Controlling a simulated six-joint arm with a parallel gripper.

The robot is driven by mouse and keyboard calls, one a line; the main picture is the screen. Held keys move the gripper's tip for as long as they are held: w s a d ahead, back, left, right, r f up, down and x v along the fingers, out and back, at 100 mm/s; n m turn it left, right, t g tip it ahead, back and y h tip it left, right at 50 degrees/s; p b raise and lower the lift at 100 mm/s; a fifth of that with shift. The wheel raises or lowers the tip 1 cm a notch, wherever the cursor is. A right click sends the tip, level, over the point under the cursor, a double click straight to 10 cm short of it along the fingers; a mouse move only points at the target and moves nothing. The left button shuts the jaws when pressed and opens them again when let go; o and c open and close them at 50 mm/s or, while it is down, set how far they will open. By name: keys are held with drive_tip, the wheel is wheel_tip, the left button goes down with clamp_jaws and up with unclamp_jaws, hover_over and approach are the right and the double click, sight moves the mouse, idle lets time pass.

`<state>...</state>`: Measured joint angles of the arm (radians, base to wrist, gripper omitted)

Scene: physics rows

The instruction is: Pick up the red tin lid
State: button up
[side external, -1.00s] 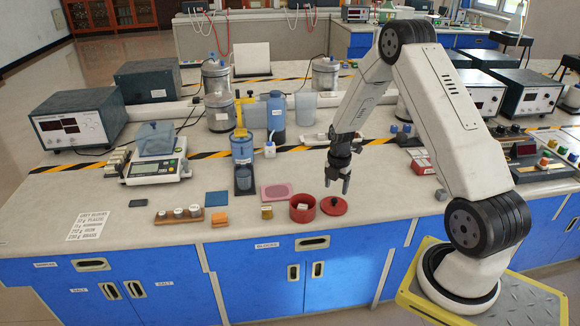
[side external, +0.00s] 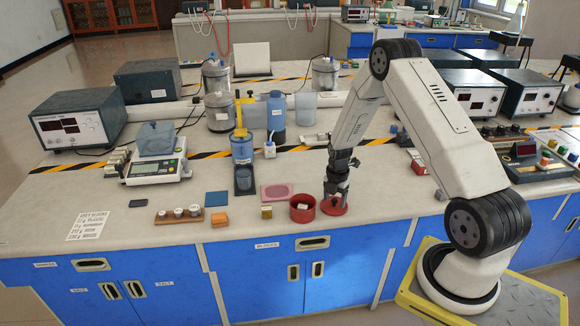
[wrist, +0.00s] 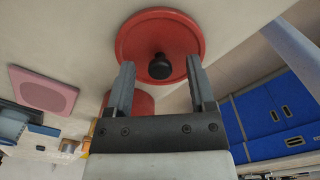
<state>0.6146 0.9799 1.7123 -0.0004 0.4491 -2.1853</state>
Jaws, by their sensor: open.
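The red tin lid (side external: 334,207) lies flat on the bench, a round disc with a dark knob at its middle. In the wrist view the lid (wrist: 143,35) shows whole but for parts behind the fingertips, and its black knob (wrist: 160,66) sits between the fingers. My gripper (side external: 336,198) is open, pointing down low over the lid; its fingers (wrist: 160,75) stand on either side of the knob. Whether the fingertips touch the lid cannot be told. The red tin (side external: 302,208) stands open just left of the lid, with a small pale thing inside.
A pink mat (side external: 277,191), a small yellowish block (side external: 266,211) and an orange block (side external: 219,219) lie to the left. A wooden rack with small weights (side external: 179,214) is farther left. The bench's front edge is close in front of the lid.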

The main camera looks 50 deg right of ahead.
idle(0.3)
clamp_jaws()
drive_tip(key=shift+r, duration=0.1)
drive_tip(key=shift+r, duration=0.7)
drive_tip(key=s+a+r, duration=0.6)
drive_tip(key=s+r, duration=0.5)
drive_tip(key=s, duration=0.1)
drive_tip(key=shift+s+a+r, duration=0.15)
drive_tip(key=shift+a+r, duration=0.05)
drive_tip(key=shift+a, duration=0.15)
